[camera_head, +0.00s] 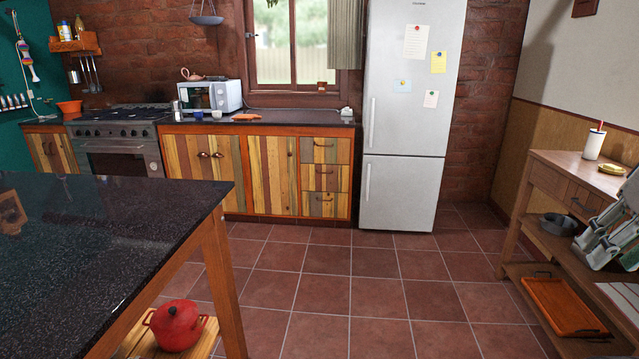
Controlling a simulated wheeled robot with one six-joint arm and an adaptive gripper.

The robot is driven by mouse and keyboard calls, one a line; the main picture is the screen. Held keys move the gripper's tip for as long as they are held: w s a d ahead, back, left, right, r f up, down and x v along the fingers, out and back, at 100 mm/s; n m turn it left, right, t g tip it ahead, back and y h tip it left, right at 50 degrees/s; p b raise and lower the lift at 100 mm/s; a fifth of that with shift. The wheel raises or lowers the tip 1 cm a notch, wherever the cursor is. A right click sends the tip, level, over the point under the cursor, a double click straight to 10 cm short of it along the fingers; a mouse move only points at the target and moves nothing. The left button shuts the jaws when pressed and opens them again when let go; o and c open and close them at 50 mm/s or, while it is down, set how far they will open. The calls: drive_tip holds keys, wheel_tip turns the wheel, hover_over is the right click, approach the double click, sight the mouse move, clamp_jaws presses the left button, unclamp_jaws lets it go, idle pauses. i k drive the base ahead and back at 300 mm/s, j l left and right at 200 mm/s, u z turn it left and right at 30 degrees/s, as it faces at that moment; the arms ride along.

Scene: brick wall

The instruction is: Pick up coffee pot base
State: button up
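I cannot clearly make out a coffee pot base. A small pale object (345,111) stands at the right end of the back counter, too small to identify. A small metallic object (177,112) stands beside the stove, also unclear. My gripper (612,252) is at the right edge of the view, in front of the wooden side table (549,162). Its grey fingers look apart, with nothing seen between them. It is far from the back counter.
A black-topped table (90,235) fills the left front, with a red pot (176,325) on its lower shelf. The tiled floor (370,280) between is clear. A fridge (410,120), microwave (210,95) and stove (118,140) line the back wall.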

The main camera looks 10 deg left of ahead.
sight(177, 116)
drive_tip(key=i, duration=2.3)
drive_tip(key=i+j+u, duration=0.15)
drive_tip(key=i+u, duration=0.3)
drive_tip(key=i, duration=0.2)
drive_tip(key=i+l+u, duration=0.1)
drive_tip(key=i+u, duration=0.35)
drive_tip(key=i, duration=0.2)
drive_tip(key=i+l+u, duration=0.4)
drive_tip(key=i, duration=0.25)
drive_tip(key=i+j+u, duration=0.2)
drive_tip(key=i+u, duration=0.15)
drive_tip(key=i, duration=0.2)
drive_tip(key=i+u, duration=0.35)
drive_tip(key=i, duration=0.2)
drive_tip(key=i+u, duration=0.35)
drive_tip(key=i, duration=0.2)
drive_tip(key=i+j+z, duration=0.2)
drive_tip(key=i, duration=0.35)
drive_tip(key=i+j+z, duration=0.2)
drive_tip(key=i, duration=0.35)
drive_tip(key=i+j+z, duration=0.2)
drive_tip(key=i, duration=0.35)
drive_tip(key=i+j+z, duration=0.2)
drive_tip(key=i+j, duration=0.2)
drive_tip(key=i, duration=0.1)
